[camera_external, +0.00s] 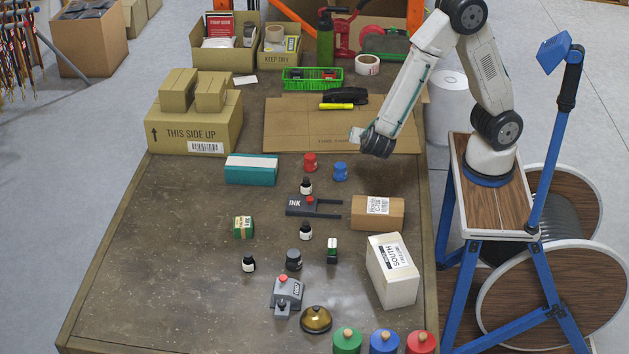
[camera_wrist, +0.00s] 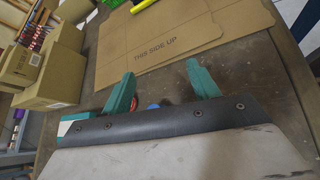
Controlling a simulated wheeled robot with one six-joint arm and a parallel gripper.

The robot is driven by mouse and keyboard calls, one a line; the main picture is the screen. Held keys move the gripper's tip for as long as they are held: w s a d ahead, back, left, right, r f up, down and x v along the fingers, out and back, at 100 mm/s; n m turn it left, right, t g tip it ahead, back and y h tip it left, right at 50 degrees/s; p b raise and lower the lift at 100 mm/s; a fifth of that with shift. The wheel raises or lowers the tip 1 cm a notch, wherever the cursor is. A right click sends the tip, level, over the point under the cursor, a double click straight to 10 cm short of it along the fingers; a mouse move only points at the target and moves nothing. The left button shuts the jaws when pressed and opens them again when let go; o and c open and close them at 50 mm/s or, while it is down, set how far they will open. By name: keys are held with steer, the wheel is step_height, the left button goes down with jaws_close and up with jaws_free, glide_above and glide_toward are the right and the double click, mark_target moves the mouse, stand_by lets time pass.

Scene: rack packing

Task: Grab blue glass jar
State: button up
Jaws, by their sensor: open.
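A small blue jar (camera_external: 340,172) stands upright on the table, just right of a similar small red jar (camera_external: 310,162). A larger blue round piece with a wooden knob (camera_external: 384,343) stands at the front edge; I cannot tell which of the blue ones is glass. My gripper (camera_external: 356,134) is above the front part of the flat cardboard, up and behind the small blue jar. In the wrist view its two teal fingers (camera_wrist: 161,70) are spread, with nothing between them. The small blue jar (camera_wrist: 153,106) shows only partly there, behind the gripper's dark edge.
A teal box (camera_external: 251,169) is left of the jars. Ink bottles, a dark ink holder (camera_external: 300,205), a brown box (camera_external: 378,212) and a white box (camera_external: 392,270) stand nearer the front. Stacked cartons (camera_external: 194,120) are at the left. The table's front left is clear.

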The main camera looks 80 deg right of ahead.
mark_target(339, 167)
steer(key=w+a+f+n+t, duration=0.1)
steer(key=a+f+n, duration=0.1)
steer(key=f, duration=0.1)
steer(key=w+a+f+n+t, duration=0.1)
steer(key=a+f+n, duration=0.1)
steer(key=f, duration=0.1)
steer(key=w+a+f+n+t, duration=0.2)
steer(key=f, duration=0.1)
steer(key=shift+f+n, duration=0.15)
steer(key=shift+n, duration=0.25)
steer(key=shift+w+d+f, duration=0.15)
steer(key=shift+w+f, duration=0.05)
steer(key=x, duration=0.7)
steer(key=shift+d+f, duration=0.1)
steer(key=shift+f, duration=0.05)
steer(key=c, duration=1.1)
